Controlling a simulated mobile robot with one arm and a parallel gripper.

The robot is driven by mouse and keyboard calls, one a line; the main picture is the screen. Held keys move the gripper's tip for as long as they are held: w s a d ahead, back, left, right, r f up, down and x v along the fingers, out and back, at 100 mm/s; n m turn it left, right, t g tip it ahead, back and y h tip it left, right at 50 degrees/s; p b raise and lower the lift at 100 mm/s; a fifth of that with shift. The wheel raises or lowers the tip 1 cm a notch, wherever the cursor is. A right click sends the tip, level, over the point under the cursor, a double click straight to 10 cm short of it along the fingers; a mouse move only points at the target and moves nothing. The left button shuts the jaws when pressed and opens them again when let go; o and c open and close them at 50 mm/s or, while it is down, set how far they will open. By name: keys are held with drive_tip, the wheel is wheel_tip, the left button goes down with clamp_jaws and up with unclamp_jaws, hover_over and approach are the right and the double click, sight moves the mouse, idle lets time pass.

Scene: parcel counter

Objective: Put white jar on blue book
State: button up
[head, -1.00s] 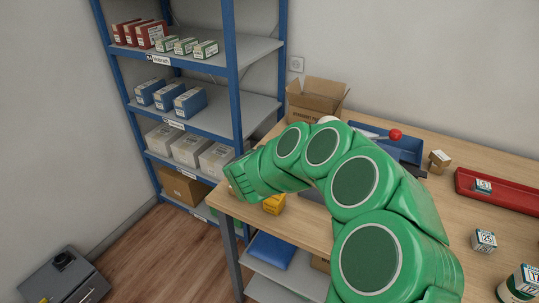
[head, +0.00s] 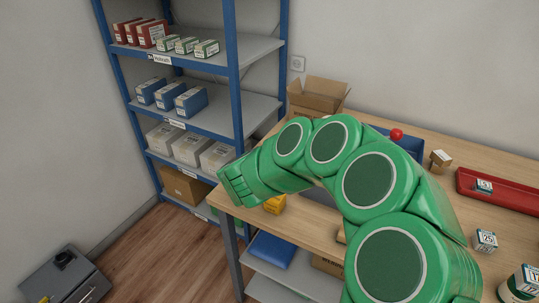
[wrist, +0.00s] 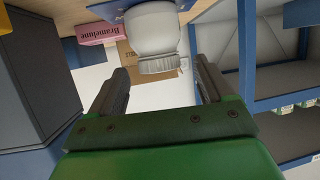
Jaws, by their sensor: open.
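The wrist view shows the scene upside down. A white jar (wrist: 153,28) with a ribbed white lid (wrist: 158,64) is at the top middle, just beyond my fingertips. My gripper (wrist: 160,76) is open and empty, its two dark fingers apart, with the jar ahead of the gap and not between them. A dark blue flat surface (wrist: 103,10) shows at the jar's base; it may be the blue book, and I cannot tell whether the jar rests on it or stands beside it. In the head view my green arm hides my fingers and the jar.
A pink box (wrist: 98,33) and a cardboard box (wrist: 128,54) are near the jar. A large dark block (wrist: 35,75) is close at left.

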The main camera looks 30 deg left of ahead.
drive_tip(key=v, duration=0.8)
drive_tip(key=shift+s, duration=0.25)
drive_tip(key=shift+d, duration=0.1)
drive_tip(key=shift+r, duration=0.1)
